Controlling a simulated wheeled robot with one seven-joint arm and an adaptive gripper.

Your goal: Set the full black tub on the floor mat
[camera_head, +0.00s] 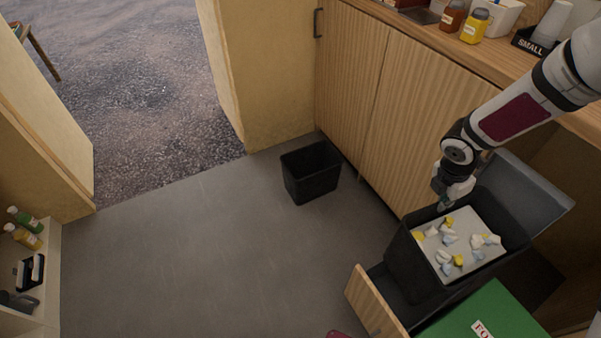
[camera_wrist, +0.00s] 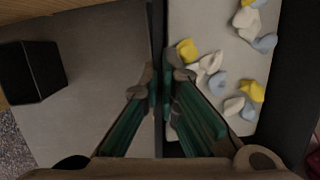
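The full black tub (camera_head: 412,262) stands at the right in a pulled-out unit with a wooden front. Its pale contents (camera_head: 462,238) are topped with several white, yellow and bluish lumps, which also show in the wrist view (camera_wrist: 217,85). My gripper (camera_head: 445,203) is at the tub's rim, on its far left side in the head view. In the wrist view its green-padded fingers (camera_wrist: 162,80) are close together on either side of the dark rim, apparently shut on it. Whether the tub's base is raised is hard to tell. No separate mat stands out on the grey floor (camera_head: 220,250).
A second black tub (camera_head: 311,172), seemingly empty, stands on the floor by the cabinet (camera_head: 400,105). A green box (camera_head: 485,312) is beside the full tub. A doorway opens at the back left, and a shelf with bottles (camera_head: 25,228) is at left. The middle floor is clear.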

